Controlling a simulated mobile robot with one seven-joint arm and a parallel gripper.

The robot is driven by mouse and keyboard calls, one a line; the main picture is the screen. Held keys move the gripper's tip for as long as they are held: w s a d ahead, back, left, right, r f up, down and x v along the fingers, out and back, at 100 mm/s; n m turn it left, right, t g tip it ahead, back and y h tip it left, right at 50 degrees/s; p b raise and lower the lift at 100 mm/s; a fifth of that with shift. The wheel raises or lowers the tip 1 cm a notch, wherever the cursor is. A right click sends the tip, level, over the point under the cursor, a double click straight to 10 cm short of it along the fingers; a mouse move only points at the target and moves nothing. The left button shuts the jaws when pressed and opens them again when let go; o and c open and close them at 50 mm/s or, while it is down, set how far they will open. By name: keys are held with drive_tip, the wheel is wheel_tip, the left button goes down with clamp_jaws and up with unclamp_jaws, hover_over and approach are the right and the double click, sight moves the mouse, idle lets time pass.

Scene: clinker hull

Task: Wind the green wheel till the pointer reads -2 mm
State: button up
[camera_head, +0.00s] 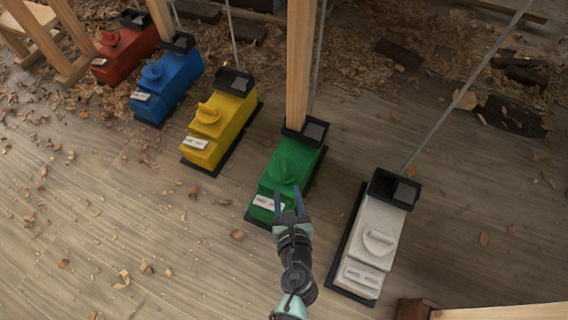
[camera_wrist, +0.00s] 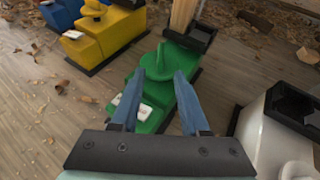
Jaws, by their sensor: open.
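The green jack box (camera_head: 301,157) stands on the floor right of centre in the head view, on a dark base under a wooden post. The green wheel (camera_head: 287,171), a round disc with a raised grip bar, lies on its top; in the wrist view it shows as a green disc (camera_wrist: 158,62) just beyond the fingertips. A white label (camera_head: 268,203) is on the near sloped end; its marks and any pointer are too small to read. My gripper (camera_head: 288,190) is open and empty, its blue fingers above the box, on the near side of the wheel. Contact cannot be told.
A white box (camera_head: 373,235) with its own wheel stands to the right. A yellow box (camera_head: 218,125), a blue box (camera_head: 168,80) and a red box (camera_head: 124,52) stand in a row to the left. Wooden posts and thin rods rise behind. Wood shavings litter the floor; the front left is open.

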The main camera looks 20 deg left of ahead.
sight(284, 164)
drive_tip(key=b+x, duration=0.5)
drive_tip(key=x, duration=0.5)
drive_tip(key=shift+w+a+f, duration=0.15)
drive_tip(key=shift+w, duration=0.2)
drive_tip(key=shift+w+a, duration=0.25)
drive_tip(key=shift+w, duration=0.25)
clamp_jaws()
